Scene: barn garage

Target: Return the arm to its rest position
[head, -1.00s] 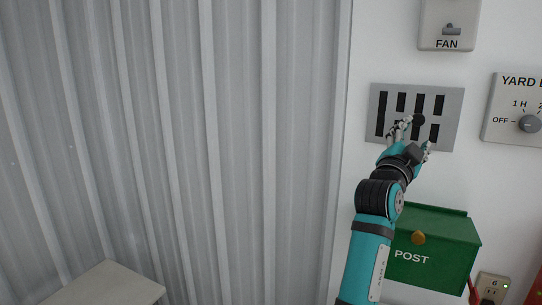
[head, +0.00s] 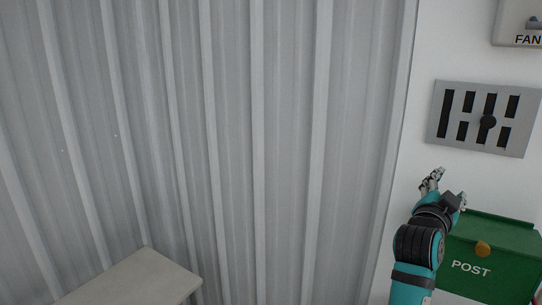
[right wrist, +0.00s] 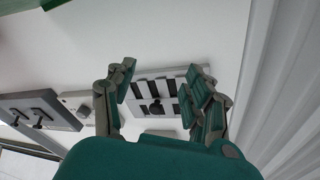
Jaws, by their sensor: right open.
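My right gripper (head: 447,186) is at the right of the head view, open and empty, below the grey slotted plate (head: 443,139) on the white wall. My teal right arm (head: 410,289) comes up from the bottom right. My left gripper is not in view.
A green POST box (head: 505,254) with a brass knob is on the wall just right of my right arm. A FAN switch panel (head: 518,22) is at the top right. Corrugated grey metal (head: 230,130) fills the left. A pale flat-topped surface (head: 135,280) is at the bottom left.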

